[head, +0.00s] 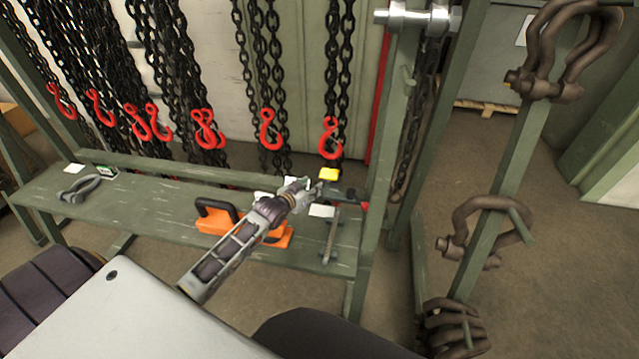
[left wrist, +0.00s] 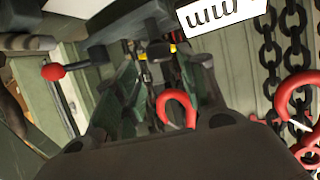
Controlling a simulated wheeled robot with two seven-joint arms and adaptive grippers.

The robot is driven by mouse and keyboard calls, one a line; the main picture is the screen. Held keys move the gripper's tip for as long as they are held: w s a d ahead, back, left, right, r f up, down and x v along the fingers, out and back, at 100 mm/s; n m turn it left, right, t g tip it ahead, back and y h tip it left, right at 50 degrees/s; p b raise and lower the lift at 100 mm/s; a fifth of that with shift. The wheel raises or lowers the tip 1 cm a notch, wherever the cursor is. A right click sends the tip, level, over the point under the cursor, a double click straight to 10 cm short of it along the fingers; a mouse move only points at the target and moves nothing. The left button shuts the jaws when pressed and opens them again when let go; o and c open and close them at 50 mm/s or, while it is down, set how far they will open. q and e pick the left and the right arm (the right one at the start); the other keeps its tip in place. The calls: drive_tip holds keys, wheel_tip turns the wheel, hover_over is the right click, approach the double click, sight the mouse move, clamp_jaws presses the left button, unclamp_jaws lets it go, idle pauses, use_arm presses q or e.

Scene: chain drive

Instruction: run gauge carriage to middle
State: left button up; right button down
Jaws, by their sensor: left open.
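A dark block, which looks like the gauge carriage (left wrist: 128,30), lies across the top of the left wrist view. A red-ended rod (left wrist: 56,72) sticks out to its left. In the head view the dark piece (head: 343,194) is small, near the rack's right post. My left gripper (head: 318,187) reaches it there. In the left wrist view the fingers of my left gripper (left wrist: 160,62) are apart, with their tips close to the dark block. I cannot tell if they touch it. A white plate marked "mm" (left wrist: 222,14) is right of the block. My right gripper is not in view.
Chains with red hooks (head: 330,138) hang behind the green bench (head: 140,205). An orange tool with a black handle (head: 212,222) lies beside my left arm. A grey turnbuckle-like part (head: 330,240) lies at the bench's right end. Rusty shackles (head: 480,225) hang at right.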

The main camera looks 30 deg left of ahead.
sight(319, 181)
use_arm(q)
drive_tip(key=shift+x, duration=0.85)
drive_tip(key=x, duration=0.4)
drive_tip(key=shift+w+f, duration=0.2)
drive_tip(key=shift+w, duration=0.25)
drive_tip(key=shift+w+f, duration=0.1)
drive_tip(key=shift+w, duration=0.3)
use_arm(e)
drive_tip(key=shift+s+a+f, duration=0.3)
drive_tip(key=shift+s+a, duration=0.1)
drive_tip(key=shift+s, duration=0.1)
use_arm(q)
drive_tip(key=shift+c, duration=0.5)
